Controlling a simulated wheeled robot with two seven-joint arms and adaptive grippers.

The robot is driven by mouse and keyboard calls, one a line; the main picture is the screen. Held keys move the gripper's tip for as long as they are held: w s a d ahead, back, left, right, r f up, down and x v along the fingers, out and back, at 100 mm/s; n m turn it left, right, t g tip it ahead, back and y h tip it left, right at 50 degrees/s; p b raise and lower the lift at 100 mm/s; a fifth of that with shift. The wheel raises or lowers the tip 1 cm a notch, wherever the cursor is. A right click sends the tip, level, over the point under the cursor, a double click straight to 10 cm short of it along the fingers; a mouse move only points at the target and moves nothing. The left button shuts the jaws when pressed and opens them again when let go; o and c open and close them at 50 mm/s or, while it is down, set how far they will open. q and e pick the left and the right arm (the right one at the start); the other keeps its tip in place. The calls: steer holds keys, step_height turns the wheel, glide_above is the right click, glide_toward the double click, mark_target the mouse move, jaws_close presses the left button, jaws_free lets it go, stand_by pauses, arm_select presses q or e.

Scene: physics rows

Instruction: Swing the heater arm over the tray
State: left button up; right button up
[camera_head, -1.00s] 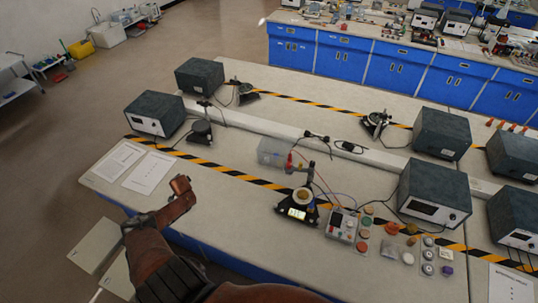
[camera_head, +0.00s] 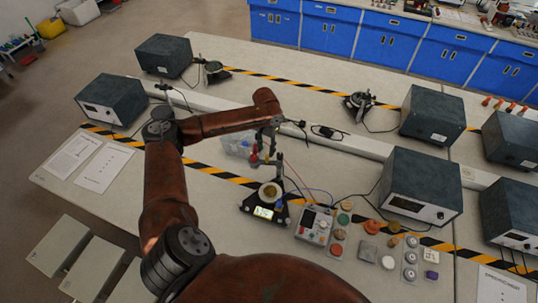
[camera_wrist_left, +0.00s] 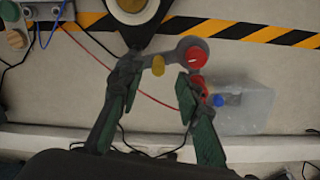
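The heater arm (camera_wrist_left: 172,52) is a grey link with a red knob (camera_wrist_left: 197,56) and a small brass cylinder at its middle in the left wrist view. In the head view its red part (camera_head: 254,158) shows below my left gripper (camera_head: 267,148). The tray (camera_head: 270,191) is a round pale dish on a black base with a lit display. It shows cut off at the top of the left wrist view (camera_wrist_left: 131,5). My left gripper (camera_wrist_left: 158,78) is open, its green-padded fingers on either side of the brass cylinder. Contact cannot be told. My right gripper is out of view.
A clear plastic bin (camera_wrist_left: 248,105) lies close beside the heater arm. A control box (camera_head: 314,225) with wires stands right of the tray, with several coloured discs and pucks beyond. Dark instrument boxes (camera_head: 420,187) stand further right. The bench front left is clear apart from papers (camera_head: 103,167).

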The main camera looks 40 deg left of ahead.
mark_target(267, 155)
arm_select(q)
steer(key=f, duration=0.4)
steer(key=shift+w+d+f, duration=0.1)
steer(key=shift+w+d, duration=0.1)
steer(key=shift+w, duration=0.05)
steer(key=shift+s+a+f, duration=0.1)
steer(key=shift+s+f, duration=0.05)
steer(key=shift+f, duration=0.65)
steer(key=shift+c, duration=1.2)
steer(key=c, duration=0.6)
jaws_close()
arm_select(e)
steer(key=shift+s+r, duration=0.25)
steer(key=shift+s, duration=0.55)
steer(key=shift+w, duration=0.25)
